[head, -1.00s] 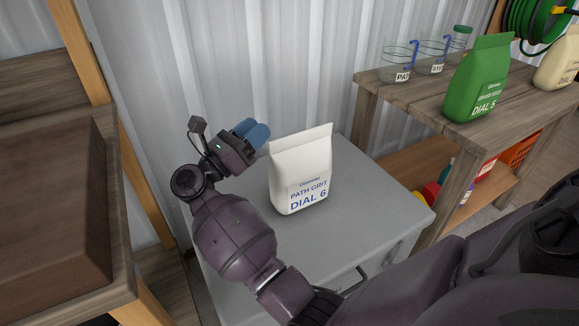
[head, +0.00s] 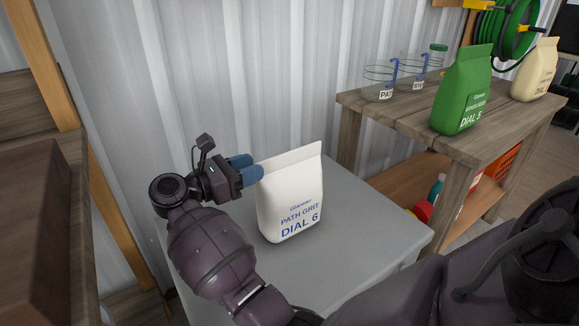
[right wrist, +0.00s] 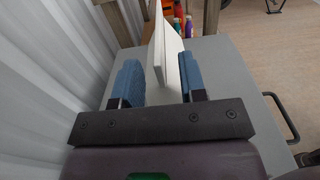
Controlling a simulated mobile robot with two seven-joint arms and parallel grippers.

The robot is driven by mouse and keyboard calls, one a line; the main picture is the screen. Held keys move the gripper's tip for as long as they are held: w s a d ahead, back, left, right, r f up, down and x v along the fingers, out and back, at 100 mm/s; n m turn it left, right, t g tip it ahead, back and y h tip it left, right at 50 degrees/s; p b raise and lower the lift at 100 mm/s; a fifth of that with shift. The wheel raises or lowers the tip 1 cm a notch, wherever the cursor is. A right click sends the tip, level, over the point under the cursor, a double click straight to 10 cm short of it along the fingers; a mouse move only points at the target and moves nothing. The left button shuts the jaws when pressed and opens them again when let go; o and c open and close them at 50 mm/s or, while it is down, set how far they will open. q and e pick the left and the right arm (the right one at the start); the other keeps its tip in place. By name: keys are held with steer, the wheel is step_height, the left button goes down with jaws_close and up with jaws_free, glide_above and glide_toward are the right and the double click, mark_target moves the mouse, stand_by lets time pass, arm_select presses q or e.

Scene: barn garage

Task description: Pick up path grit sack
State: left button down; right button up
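The path grit sack (head: 290,200) is a white upright bag with blue lettering "PATH GRIT DIAL 6", standing on a grey cabinet top. My right gripper (head: 248,169) is at the sack's upper left edge in the head view, its blue fingers pointing toward it. In the right wrist view the gripper (right wrist: 160,82) is open, and the white sack (right wrist: 164,45) shows edge-on between the fingers, nearer the right one. A gap shows on the left finger's side; I cannot tell whether the right finger touches. My left gripper is not in view.
The grey cabinet top (head: 352,215) is otherwise clear. A corrugated wall (head: 230,70) stands close behind. At right a wooden bench (head: 400,110) holds a green sack (head: 463,90), a cream sack (head: 536,70) and clear containers. Wooden shelving stands at left.

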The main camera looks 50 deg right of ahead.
mark_target(268, 160)
steer(key=x, duration=0.3)
steer(key=b+x, duration=0.1)
steer(key=shift+w+d+f, duration=0.1)
steer(key=shift+d+f, duration=0.1)
steer(key=shift+f, duration=0.05)
steer(key=shift+d+r, duration=0.1)
steer(key=shift+d, duration=0.25)
jaws_close()
stand_by(0.9)
steer(key=shift+r, duration=0.1)
